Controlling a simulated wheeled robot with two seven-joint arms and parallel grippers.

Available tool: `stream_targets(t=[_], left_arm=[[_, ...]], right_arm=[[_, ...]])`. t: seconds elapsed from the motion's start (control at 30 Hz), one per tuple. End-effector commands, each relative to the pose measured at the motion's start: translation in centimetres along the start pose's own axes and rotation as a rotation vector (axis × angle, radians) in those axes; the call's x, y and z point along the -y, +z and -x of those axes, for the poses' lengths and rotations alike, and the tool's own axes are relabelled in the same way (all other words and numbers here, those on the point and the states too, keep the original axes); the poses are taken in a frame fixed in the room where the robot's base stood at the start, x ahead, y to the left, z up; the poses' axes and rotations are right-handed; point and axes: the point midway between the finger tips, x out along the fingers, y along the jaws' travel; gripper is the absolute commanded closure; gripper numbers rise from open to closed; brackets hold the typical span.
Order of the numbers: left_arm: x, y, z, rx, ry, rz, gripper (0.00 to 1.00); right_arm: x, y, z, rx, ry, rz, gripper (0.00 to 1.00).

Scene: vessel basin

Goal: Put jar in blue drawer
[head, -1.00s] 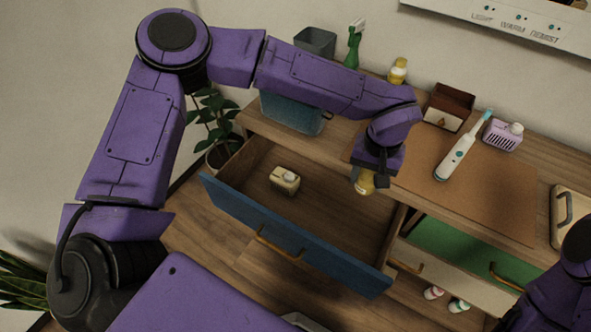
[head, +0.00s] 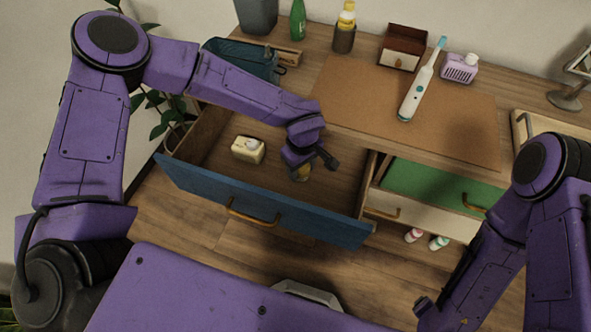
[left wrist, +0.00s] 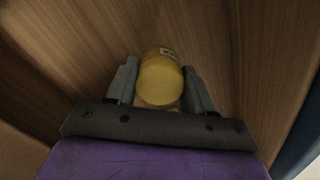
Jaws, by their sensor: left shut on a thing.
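The blue drawer (head: 226,205) is pulled open at the left of the wooden cabinet. My left gripper (head: 309,167) is down within the drawer's opening, toward its right side. It is shut on the jar (head: 301,174), mostly hidden by the gripper in the head view. In the left wrist view the jar (left wrist: 160,80) shows its round yellow lid between the two fingers, with wood behind it. Whether the jar touches the drawer floor I cannot tell. My right arm is at the lower right; its gripper end (head: 428,308) is small and unclear.
A small cream container (head: 248,149) sits in the drawer, left of my gripper. A green drawer (head: 443,186) and a cream drawer front (head: 418,209) are at the right. The cabinet top holds an electric toothbrush (head: 418,88), a purple basket (head: 459,68) and a brown box (head: 402,47).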

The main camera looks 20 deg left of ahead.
Motion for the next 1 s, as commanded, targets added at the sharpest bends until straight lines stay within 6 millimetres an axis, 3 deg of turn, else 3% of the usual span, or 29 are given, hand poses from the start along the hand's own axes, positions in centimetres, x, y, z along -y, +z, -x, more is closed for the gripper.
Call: stream_targets(t=[0.23,0.4,0.77,0.8,0.83,1.0], left_arm=[[0.5,-1.8,-2.2,0.000,0.000,0.001,0.81],[0.5,-1.8,-5.2,0.000,0.000,-0.001,0.81],[0.4,-1.8,-5.7,-0.001,0.001,-0.001,0.81],[0.4,-1.8,-5.6,-0.001,0.001,-0.001,0.35],[0.4,-1.8,-5.6,-0.001,0.001,-0.001,0.25],[0.4,-1.8,-5.6,-0.001,0.001,-0.001,0.23]], right_arm=[[0.0,-0.1,0.4,0.000,0.000,0.000,0.31],[0.0,-0.1,0.3,0.000,0.000,0.000,0.31],[0.0,-0.1,0.1,0.000,0.000,0.000,0.31],[0.0,-0.1,0.2,0.000,0.000,0.000,0.31],[0.0,-0.1,0.2,0.000,0.000,0.000,0.31],[0.0,-0.1,0.2,0.000,0.000,0.000,0.31]])
